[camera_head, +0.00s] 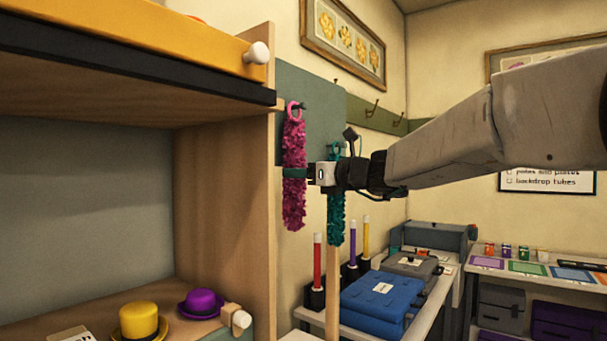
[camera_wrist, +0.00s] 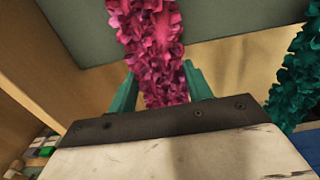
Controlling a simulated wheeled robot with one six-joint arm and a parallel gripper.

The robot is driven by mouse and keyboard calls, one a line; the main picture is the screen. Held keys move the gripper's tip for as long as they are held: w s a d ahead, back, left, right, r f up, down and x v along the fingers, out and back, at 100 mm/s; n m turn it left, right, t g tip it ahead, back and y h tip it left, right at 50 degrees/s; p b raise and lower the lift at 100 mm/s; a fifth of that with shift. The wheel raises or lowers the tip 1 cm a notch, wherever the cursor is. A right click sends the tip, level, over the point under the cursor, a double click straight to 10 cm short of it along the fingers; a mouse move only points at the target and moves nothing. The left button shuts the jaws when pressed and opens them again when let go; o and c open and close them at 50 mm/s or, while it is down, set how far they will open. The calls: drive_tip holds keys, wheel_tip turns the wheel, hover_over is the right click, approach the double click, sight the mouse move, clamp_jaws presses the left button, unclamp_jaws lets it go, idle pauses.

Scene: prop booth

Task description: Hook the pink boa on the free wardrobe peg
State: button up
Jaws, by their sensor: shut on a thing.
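The pink boa (camera_head: 293,145) hangs upright in front of the grey-green peg board (camera_head: 318,100), with a pink loop at its top. A dark peg (camera_head: 302,105) shows right at the loop; I cannot tell whether it passes through it. My gripper (camera_head: 295,173) reaches in from the right, its teal fingers shut on the boa's middle. In the wrist view the boa (camera_wrist: 147,45) runs up between the two fingers, and its loop is out of view. A teal boa (camera_head: 336,205) hangs just to the right, behind my gripper; it also shows in the wrist view (camera_wrist: 298,75).
A wooden shelf unit (camera_head: 225,210) stands close on the left, with a yellow hat (camera_head: 140,322) and a purple hat (camera_head: 201,303) on its lower shelf. Coloured candle-like sticks (camera_head: 318,262) and a blue case (camera_head: 380,298) are on a bench below right.

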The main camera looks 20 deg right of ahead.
drive_tip(key=o, duration=1.1)
drive_tip(key=v, duration=0.8)
drive_tip(key=s+a+f+n+g+h, duration=0.1)
drive_tip(key=s+a+f+n+g, duration=0.1)
drive_tip(key=s+f+n+g, duration=0.4)
drive_tip(key=s+a+f+n+g+h, duration=0.1)
drive_tip(key=s+a+f+n+g, duration=0.15)
drive_tip(key=s+f+n, duration=0.6)
drive_tip(key=s+d+f+n+g+h, duration=0.1)
drive_tip(key=s+f+n+h, duration=0.2)
drive_tip(key=s+f+n, duration=0.1)
drive_tip(key=s+d+f+n+g+h, duration=0.2)
drive_tip(key=s+f+n, duration=0.3)
drive_tip(key=s, duration=0.4)
drive_tip(key=s+d+f+n+g+h, duration=0.2)
drive_tip(key=s+f+n+h, duration=0.1)
drive_tip(key=s+f+n, duration=0.2)
drive_tip(key=shift+s+d+f+h, duration=0.2)
drive_tip(key=shift+s+f+h, duration=0.1)
drive_tip(key=shift+s+f, duration=0.85)
